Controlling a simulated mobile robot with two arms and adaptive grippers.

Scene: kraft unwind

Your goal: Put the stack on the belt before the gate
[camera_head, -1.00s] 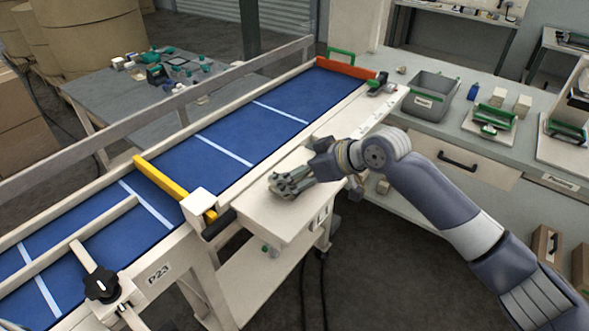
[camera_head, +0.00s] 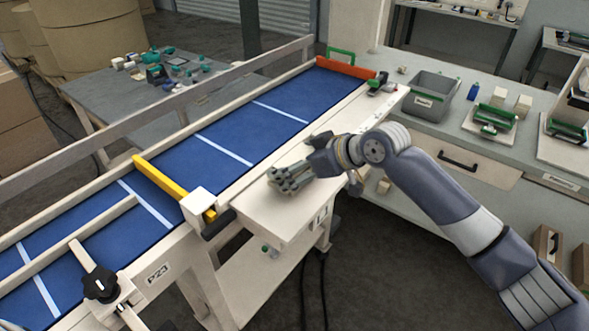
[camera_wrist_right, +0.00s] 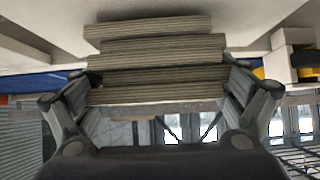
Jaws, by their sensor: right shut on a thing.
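The stack (camera_wrist_right: 155,62) is several flat grey-brown layers, unevenly offset, between the two fingers in the right wrist view. My right gripper (camera_head: 288,178) is shut on it, over the pale side table beside the belt. In the head view the stack is hard to tell from the fingers. I cannot tell whether it touches the table. The blue belt (camera_head: 245,133) with white cross lines runs diagonally, left of the gripper. A yellow bar (camera_head: 163,181) crosses the belt at a white post, and an orange bar (camera_head: 345,68) stands at its far end. My left gripper is not in view.
The pale side table (camera_head: 272,213) lies along the belt's near rail. A black-knobbed clamp (camera_head: 101,284) stands at the near end. A grey bin (camera_head: 431,97) and green-handled items are on the right bench. The belt between the two bars is clear.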

